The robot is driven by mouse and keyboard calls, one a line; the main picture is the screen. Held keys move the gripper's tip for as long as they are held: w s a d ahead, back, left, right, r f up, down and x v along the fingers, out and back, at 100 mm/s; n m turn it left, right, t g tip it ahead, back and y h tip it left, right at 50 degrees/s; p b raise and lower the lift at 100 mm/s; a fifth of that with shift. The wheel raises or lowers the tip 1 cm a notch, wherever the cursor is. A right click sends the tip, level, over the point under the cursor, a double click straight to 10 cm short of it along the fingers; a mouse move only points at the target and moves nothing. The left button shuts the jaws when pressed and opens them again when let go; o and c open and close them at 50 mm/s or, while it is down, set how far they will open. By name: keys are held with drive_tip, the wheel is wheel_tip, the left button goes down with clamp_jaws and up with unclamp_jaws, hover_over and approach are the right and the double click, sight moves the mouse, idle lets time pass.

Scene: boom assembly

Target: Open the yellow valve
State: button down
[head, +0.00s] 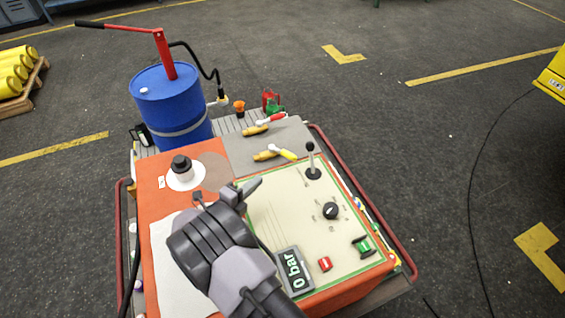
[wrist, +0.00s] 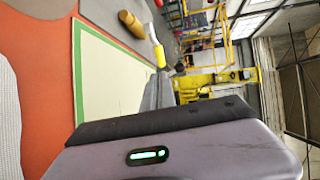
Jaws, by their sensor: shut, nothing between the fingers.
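The yellow valve handle (head: 286,153) sits on a brass body (head: 265,156) on the grey plate at the back of the orange console. The yellow handle also shows in the wrist view (wrist: 159,55), beside its brass body (wrist: 130,22). My gripper (head: 252,188) is shut and empty above the console. In the head view it is in front of the yellow valve, below and left of it, and apart from it. My arm hides part of the console's middle.
A red-handled valve (head: 272,119) lies behind the yellow one. A blue barrel (head: 172,107) with a red pump handle stands at the back left.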

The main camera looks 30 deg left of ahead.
sight(287, 156)
drive_tip(key=b+x, duration=0.2)
drive_tip(key=x, duration=0.4)
drive_tip(key=b+x, duration=0.2)
drive_tip(key=x, duration=0.4)
drive_tip(key=shift+w+d+f, duration=0.1)
drive_tip(key=shift+w+f, duration=0.2)
drive_tip(key=shift+w, duration=0.05)
drive_tip(key=shift+w+b, duration=0.3)
drive_tip(key=shift+w, duration=0.35)
drive_tip(key=shift+d, duration=0.1)
